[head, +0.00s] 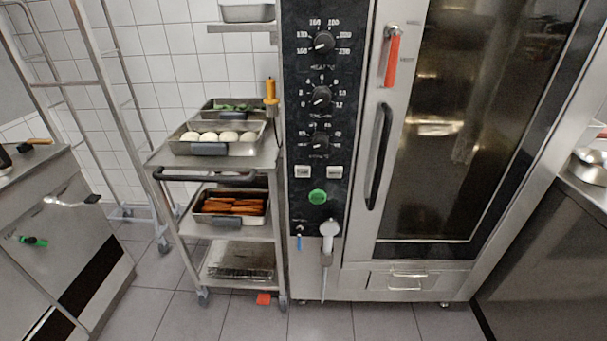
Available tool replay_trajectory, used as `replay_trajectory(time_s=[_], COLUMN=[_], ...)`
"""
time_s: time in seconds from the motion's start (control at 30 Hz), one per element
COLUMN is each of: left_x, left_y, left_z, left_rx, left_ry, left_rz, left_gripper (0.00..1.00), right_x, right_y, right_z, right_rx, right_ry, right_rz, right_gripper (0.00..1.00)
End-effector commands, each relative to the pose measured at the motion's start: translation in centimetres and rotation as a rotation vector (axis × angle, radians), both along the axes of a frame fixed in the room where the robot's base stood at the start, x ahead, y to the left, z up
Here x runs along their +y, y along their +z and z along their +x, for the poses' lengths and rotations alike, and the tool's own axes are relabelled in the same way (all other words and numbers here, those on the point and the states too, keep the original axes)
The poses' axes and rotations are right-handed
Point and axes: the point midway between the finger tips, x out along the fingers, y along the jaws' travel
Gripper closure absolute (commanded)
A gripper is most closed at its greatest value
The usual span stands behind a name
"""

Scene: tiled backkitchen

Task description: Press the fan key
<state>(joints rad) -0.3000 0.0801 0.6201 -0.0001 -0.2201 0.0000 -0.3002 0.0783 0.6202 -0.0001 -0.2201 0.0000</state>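The oven's black control panel (319,110) stands upright in the middle of the head view. Two small pale rectangular keys sit side by side low on it, a left key (304,171) and a right key (334,172). Their lettering is too small to read, so I cannot tell which is the fan key. A round green button (317,197) is just below them. Three black knobs with white scales are above, the lowest knob (320,139) nearest the keys. Neither of my grippers is in view, and nothing covers the keys.
The glass oven door (448,130) has a black handle (379,156) right of the panel. A spray nozzle (328,230) hangs below the panel. A trolley (162,155) with filled trays stands close at left. Steel counters flank both sides; tiled floor (345,321) is open in front.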

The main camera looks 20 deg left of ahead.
Motion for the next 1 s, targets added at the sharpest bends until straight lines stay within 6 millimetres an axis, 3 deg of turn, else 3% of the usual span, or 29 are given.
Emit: replay_trajectory(time_s=[0.13,1.0], left_x=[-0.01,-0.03], left_y=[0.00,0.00], left_z=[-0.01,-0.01], left_rx=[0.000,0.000], left_ry=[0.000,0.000], left_rz=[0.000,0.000], left_gripper=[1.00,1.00], right_x=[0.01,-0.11], right_y=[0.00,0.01], right_z=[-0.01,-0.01], right_rx=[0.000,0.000], right_ry=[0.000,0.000], right_rz=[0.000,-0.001], right_gripper=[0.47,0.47])
